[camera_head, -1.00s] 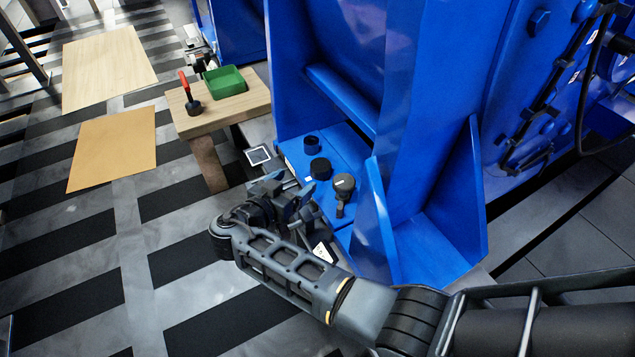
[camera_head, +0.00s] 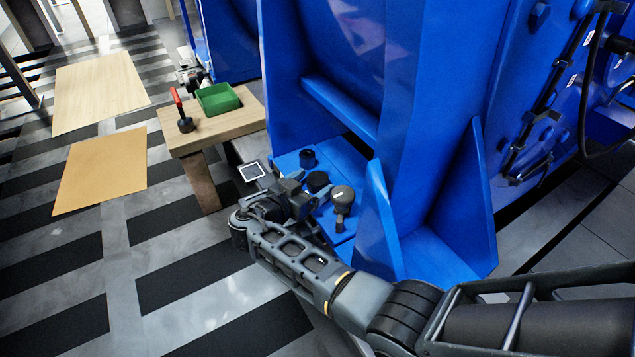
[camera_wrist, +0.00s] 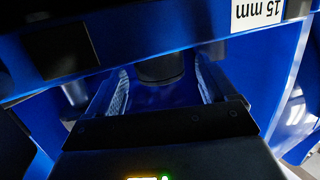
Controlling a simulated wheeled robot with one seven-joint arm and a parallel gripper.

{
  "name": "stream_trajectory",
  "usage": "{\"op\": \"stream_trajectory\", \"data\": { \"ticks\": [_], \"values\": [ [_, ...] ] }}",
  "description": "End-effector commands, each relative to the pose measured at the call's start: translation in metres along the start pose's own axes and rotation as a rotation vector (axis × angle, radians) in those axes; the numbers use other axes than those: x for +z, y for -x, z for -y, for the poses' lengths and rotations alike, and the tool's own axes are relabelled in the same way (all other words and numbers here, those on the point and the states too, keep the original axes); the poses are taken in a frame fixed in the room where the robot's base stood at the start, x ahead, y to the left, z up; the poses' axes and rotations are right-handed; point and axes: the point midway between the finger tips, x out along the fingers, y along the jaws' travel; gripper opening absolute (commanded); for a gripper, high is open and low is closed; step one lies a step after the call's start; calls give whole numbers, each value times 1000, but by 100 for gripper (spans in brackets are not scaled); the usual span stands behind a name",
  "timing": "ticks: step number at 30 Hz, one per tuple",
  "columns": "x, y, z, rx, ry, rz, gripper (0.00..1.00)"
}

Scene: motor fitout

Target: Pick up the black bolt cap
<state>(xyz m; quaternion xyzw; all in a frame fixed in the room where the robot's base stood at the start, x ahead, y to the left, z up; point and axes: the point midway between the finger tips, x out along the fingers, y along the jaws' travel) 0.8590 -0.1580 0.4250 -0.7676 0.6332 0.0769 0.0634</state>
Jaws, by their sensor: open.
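A black round cap (camera_head: 317,181) stands on the blue foot plate (camera_head: 345,159) of the big blue machine. A smaller dark cap (camera_head: 307,158) stands behind it, and a grey-topped black piece (camera_head: 342,197) stands to its right. My gripper (camera_head: 304,199) is beside the black cap, at its near left, and partly covers the plate. In the wrist view, my gripper (camera_wrist: 164,86) has its two fingers spread with nothing held. A dark round piece (camera_wrist: 160,70) shows between and just beyond the fingers; its upper part is cut off by a blue edge.
Tall blue machine walls (camera_head: 445,110) and a blue gusset (camera_head: 378,220) stand close right of the caps. A wooden table (camera_head: 215,122) at the left holds a green tray (camera_head: 217,99) and a red-handled tool (camera_head: 181,112).

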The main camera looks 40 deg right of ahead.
Motion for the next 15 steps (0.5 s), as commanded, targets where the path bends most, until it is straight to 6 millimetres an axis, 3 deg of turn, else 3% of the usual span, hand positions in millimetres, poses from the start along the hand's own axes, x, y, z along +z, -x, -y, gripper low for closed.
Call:
{"op": "stream_trajectory", "data": {
  "ticks": [7,15],
  "values": [
    [0,-4,0,-1,1,0,85],
    [0,-4,0,-2,0,0,60]
  ]
}}
